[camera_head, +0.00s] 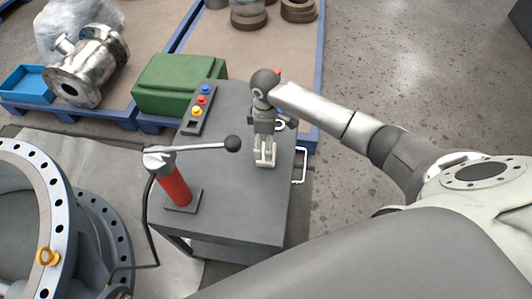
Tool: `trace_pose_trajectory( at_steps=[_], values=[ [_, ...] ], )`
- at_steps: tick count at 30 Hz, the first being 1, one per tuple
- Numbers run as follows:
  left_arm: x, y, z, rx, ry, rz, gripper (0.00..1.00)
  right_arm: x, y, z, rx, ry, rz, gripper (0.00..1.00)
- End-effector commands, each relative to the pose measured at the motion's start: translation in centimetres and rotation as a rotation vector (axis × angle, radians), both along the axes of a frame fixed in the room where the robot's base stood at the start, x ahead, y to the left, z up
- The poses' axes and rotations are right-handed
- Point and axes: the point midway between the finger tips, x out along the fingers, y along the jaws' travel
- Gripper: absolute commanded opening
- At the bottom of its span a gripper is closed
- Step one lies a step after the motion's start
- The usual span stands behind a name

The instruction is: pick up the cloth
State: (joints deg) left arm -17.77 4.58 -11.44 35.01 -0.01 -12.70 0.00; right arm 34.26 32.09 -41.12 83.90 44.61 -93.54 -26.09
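I cannot make out a separate cloth for certain. A pale grey sheet (95,150) lies on the floor at left, under the large flanges and the grey cart. My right gripper (265,162) points down over the right part of the cart's dark top (230,215). Two pale fingers show close together, and whether they are open, shut or holding something is unclear. Their tips are close to the top, but I cannot tell if they touch it. My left gripper is out of view.
The cart bears a red cylinder with a ball-ended lever (176,185) and a button box (198,110). A green case (172,84), blue bin (28,85) and metal valve (88,68) stand behind. Large flanges (50,195) fill the left. The floor right of the cart is clear.

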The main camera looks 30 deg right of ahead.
Motion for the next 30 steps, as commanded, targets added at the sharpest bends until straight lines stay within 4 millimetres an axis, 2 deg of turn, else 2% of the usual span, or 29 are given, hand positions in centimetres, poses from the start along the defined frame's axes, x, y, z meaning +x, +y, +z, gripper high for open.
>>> trace_pose_trajectory(
  at_steps=[5,12,21,23,30],
  values=[
    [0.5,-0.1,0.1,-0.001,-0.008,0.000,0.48,-0.2,0.2,-1.6,0.001,0.003,-0.001,1.00],
    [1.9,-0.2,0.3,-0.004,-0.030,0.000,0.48,-0.4,0.3,-5.0,0.001,0.001,-0.001,1.00],
    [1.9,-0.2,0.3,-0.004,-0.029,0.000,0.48,-0.3,0.3,-5.6,0.000,-0.001,0.000,1.00],
    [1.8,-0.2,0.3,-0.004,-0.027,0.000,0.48,-0.3,0.3,-5.6,0.000,-0.001,0.000,0.95],
    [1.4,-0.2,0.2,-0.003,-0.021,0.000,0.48,-0.3,0.3,-5.6,0.000,-0.002,0.000,0.64]
  ],
)
